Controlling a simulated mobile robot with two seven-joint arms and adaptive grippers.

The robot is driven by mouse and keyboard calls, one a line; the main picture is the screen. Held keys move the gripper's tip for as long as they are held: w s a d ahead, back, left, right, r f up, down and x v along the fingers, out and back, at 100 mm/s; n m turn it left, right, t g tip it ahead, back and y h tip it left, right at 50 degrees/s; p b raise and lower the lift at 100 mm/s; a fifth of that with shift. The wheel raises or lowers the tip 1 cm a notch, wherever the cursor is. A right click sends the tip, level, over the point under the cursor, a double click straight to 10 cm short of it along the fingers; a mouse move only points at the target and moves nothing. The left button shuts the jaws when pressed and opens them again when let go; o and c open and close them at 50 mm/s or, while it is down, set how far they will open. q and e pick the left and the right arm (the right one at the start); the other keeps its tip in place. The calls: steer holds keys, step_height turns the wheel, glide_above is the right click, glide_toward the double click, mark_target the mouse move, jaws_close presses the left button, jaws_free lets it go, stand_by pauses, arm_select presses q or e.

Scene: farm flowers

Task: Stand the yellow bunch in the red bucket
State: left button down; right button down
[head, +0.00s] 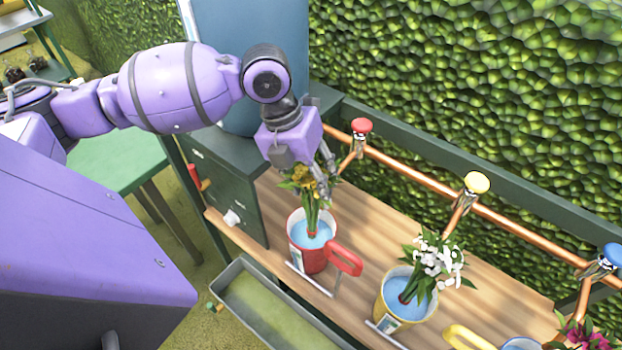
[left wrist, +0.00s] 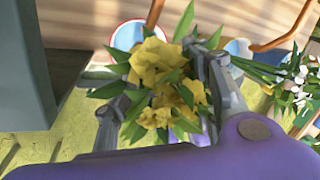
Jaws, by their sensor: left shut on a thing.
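The yellow bunch (head: 301,180) has yellow blooms, green leaves and a stem tied red low down. My left gripper (head: 318,178) is shut on it near the blooms, above the red bucket (head: 315,259). The bunch is roughly upright, and its stem end shows inside the bucket's rim, at the blue water. I cannot tell if it touches the bottom. In the left wrist view, the yellow blooms (left wrist: 158,62) fill the space between the fingers of my left gripper (left wrist: 165,85). The red bucket's rim (left wrist: 117,38) shows behind them. My right gripper is out of view.
A yellow bucket (head: 386,305) with white flowers stands to the right on the wooden bench (head: 362,230). A copper pipe (head: 415,174) with red, yellow and blue taps runs behind. A dark green cabinet (head: 222,178) stands left, and a grey trough (head: 262,300) lies in front.

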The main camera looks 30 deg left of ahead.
arm_select(q)
steer(key=c, duration=1)
jaws_free()
steer(key=shift+o, duration=1)
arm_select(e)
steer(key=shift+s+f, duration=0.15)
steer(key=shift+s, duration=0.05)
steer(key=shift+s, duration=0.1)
arm_select(q)
steer(key=shift+r, duration=0.1)
steer(key=v, duration=1.1)
steer(key=shift+r, duration=0.45)
steer(key=shift+a, duration=0.1)
